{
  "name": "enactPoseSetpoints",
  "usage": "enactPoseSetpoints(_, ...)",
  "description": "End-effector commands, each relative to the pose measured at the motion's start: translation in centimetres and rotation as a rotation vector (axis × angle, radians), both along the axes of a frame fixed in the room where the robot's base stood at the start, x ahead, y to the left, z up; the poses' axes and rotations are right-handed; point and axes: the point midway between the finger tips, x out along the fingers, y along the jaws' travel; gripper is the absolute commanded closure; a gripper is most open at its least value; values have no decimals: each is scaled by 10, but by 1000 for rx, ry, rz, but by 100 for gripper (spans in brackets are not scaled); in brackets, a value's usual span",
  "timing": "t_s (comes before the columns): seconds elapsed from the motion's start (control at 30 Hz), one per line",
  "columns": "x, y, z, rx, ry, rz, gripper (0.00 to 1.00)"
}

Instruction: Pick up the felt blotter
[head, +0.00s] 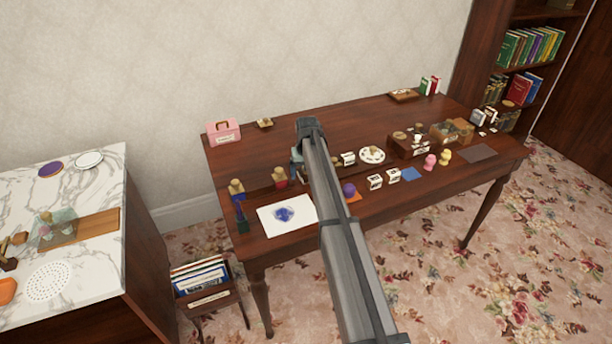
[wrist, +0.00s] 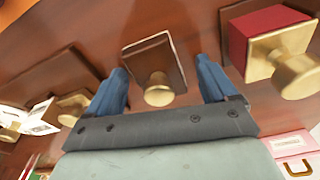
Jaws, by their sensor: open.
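My gripper (wrist: 163,64) is open in the wrist view, its two blue fingers on either side of a small dark brown block with a pale edge and a round brass knob, which looks like the felt blotter (wrist: 152,56). The knob points toward the camera. I see gaps between the block and both fingers, and the block rests on the table. In the head view my gripper (head: 297,166) is low over the table, mostly behind my arm, and the block between the fingers is hidden there.
A red block with a brass knob (wrist: 268,45) stands close right of my fingers in the wrist view. Another brass-knobbed block (wrist: 76,106) lies left. In the head view, a white sheet (head: 267,218) and pink box (head: 223,132) share the table (head: 270,150). The table's back middle is clear.

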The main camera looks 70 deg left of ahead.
Motion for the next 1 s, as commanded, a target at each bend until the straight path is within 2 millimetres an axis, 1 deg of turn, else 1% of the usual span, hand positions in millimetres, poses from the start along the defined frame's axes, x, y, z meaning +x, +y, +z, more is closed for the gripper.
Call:
enactPoseSetpoints(0.03,0,0,0,0,0,0,17)
enactPoseSetpoints(0.07,0,0,0,0,0,0,19)
enactPoseSetpoints(0.7,0,0,0,-1,0,0,81)
enactPoseSetpoints(0.73,0,0,0,0,0,0,82)
enactPoseSetpoints(1.0,0,0,2,0,0,0,82)
